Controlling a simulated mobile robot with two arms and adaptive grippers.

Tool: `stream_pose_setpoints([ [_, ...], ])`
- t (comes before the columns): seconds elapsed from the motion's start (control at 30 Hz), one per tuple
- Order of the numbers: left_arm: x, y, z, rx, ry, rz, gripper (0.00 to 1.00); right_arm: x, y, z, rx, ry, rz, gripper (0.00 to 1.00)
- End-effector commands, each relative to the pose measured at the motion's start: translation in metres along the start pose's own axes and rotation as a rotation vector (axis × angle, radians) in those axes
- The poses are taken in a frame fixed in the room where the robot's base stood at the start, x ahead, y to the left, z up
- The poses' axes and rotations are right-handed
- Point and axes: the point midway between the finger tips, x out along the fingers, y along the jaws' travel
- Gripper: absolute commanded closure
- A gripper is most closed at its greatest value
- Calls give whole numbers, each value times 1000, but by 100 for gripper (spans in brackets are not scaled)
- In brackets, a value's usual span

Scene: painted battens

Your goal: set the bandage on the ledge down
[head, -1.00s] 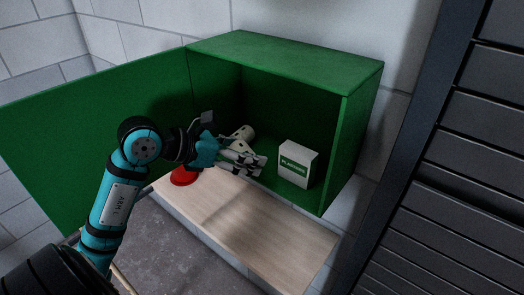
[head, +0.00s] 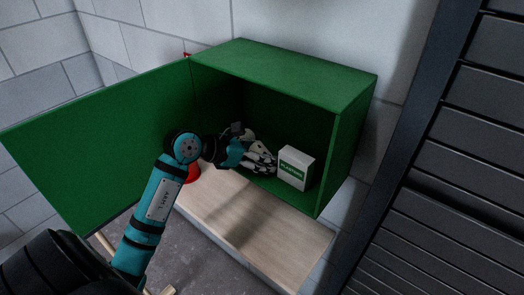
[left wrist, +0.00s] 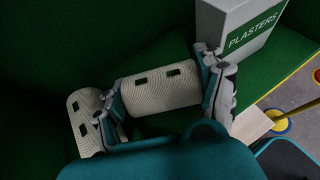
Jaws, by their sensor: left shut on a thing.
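My left gripper (head: 262,160) is inside the open green cabinet (head: 305,72), left of the plasters box. In the left wrist view its fingers (left wrist: 165,95) are shut on a cream, woven bandage roll (left wrist: 160,88) with dark slots, one finger at each end. A second cream roll (left wrist: 84,122) lies to the left, just outside the left finger. In the head view the fingers and wrist largely hide the rolls. The pale wooden ledge (head: 255,222) runs below the cabinet opening, and its visible front part is bare. My right gripper is not in view.
The white plasters box (head: 296,168) stands close to the right of my fingers; it also shows in the left wrist view (left wrist: 235,30). The cabinet door (head: 100,145) hangs open at left. A red object (head: 193,173) sits at the ledge's left end, partly behind my arm.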

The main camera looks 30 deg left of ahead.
Motion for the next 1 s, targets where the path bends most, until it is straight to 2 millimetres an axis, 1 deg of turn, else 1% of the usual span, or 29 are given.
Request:
stream_pose_setpoints([
  [0.17,2,0,-4,1,0,1,51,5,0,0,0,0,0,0],
  [0.2,1,0,-2,1,-1,1,25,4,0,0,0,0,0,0],
  [0.27,1,0,-2,1,0,0,18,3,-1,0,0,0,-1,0],
  [0.5,1,0,-2,0,0,0,17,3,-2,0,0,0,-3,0],
  [0.6,-1,0,2,0,-1,0,17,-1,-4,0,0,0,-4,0],
  [0.67,-5,1,-1,2,1,2,17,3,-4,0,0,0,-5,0],
  [0.77,-20,1,-3,4,0,4,17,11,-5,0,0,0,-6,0],
  [1.0,-72,1,-4,4,2,4,17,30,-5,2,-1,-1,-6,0],
])
